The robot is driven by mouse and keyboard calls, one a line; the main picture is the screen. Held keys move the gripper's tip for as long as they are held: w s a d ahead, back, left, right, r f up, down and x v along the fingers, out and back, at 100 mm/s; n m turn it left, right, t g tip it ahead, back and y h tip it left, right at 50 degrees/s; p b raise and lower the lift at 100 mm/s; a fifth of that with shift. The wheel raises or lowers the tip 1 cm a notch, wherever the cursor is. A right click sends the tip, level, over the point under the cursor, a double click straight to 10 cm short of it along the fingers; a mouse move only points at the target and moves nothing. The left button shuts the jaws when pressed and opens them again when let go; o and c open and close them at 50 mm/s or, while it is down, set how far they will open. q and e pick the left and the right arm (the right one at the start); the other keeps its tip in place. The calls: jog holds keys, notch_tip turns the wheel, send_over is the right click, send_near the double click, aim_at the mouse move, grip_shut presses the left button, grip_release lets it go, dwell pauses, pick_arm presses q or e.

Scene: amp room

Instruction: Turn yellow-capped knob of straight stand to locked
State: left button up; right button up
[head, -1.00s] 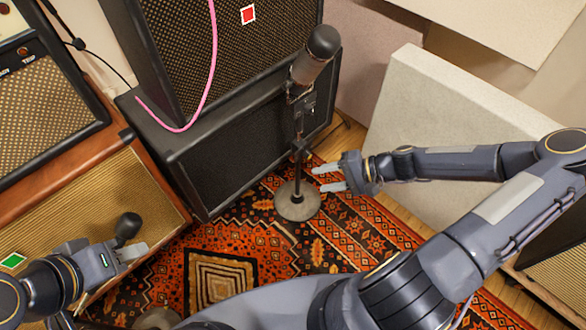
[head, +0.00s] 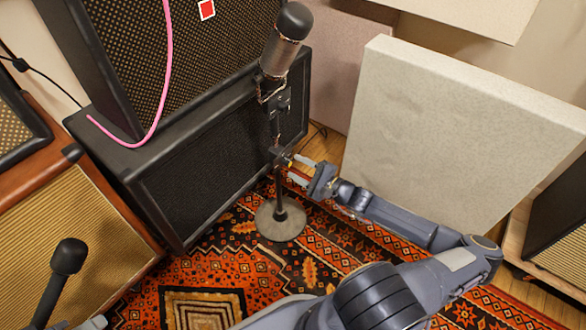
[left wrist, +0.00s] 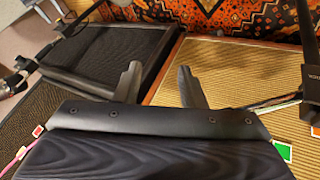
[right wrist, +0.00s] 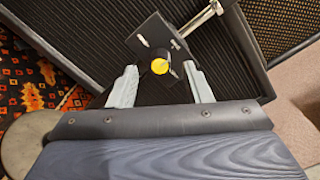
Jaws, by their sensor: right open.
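The straight stand (head: 282,190) rises from a round base (head: 281,221) on the rug and carries a large microphone (head: 286,45). Its yellow-capped knob (head: 290,163) is small in the head view. In the right wrist view the yellow cap (right wrist: 160,66) faces the camera, on a dark block at the pole. My right gripper (head: 299,169) is open, its fingers (right wrist: 159,80) on either side of the knob; I cannot tell whether they touch it. My left gripper (left wrist: 159,74) is open and empty in its wrist view; only a bit shows at the head view's lower left edge.
Stacked black amplifiers (head: 210,150) stand just behind the stand, with a pink cable (head: 165,70) draped over them. A tan amplifier (head: 75,240) and another microphone (head: 68,256) are at left. A pale panel (head: 450,140) leans at right. The patterned rug (head: 310,260) covers the floor.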

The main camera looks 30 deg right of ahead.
jog(key=shift+x, duration=1.1)
jog(key=shift+c, duration=0.4)
